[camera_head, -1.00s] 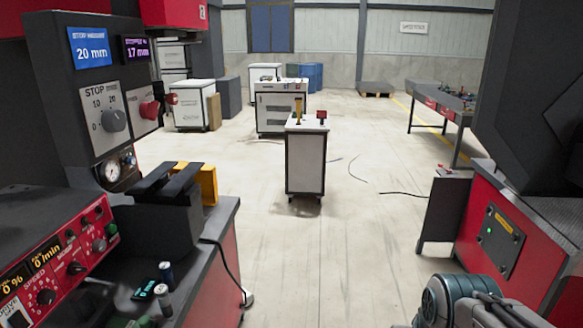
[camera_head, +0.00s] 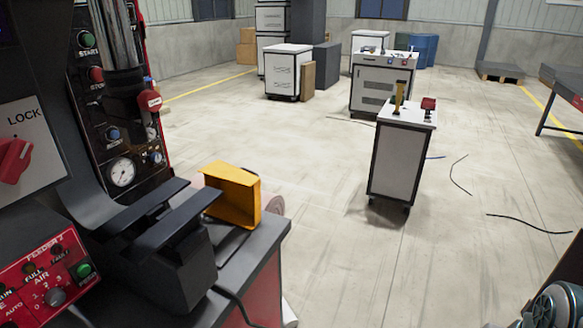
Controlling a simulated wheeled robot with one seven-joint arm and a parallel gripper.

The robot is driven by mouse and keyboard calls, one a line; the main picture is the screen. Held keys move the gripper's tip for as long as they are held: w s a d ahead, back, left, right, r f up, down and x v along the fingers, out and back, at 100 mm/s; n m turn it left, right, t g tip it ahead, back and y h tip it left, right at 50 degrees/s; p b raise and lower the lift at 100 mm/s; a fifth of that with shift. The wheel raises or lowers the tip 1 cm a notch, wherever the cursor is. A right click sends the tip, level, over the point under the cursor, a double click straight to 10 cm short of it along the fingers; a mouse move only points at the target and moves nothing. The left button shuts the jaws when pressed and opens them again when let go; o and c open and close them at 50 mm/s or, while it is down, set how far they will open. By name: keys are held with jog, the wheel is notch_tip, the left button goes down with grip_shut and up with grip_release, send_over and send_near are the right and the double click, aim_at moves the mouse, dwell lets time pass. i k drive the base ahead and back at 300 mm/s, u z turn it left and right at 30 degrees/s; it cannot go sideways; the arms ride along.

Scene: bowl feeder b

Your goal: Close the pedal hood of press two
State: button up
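No pedal hood of press two can be made out for certain in the head view. A yellow open-sided box-shaped part (camera_head: 235,195) stands at the far end of the dark bench (camera_head: 262,262) on the left, its hollow side facing right and toward me. I cannot tell whether it is a pedal hood. A press-like machine (camera_head: 108,110) with a gauge and START and STOP buttons rises behind the bench at the left. My gripper is not in view; only a teal and grey part of my arm shows at the lower right corner.
A white wheeled cabinet (camera_head: 398,165) with a yellow and a red item on top stands right of centre. Another white cabinet (camera_head: 382,85) stands behind it. Black cables (camera_head: 525,223) lie on the floor at right. The floor between bench and near cabinet is clear.

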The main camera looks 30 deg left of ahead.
aim_at(239, 205)
jog(key=i, duration=2.95)
jog(key=u, duration=3.5)
jog(key=i, duration=0.5)
jog(key=u, duration=0.05)
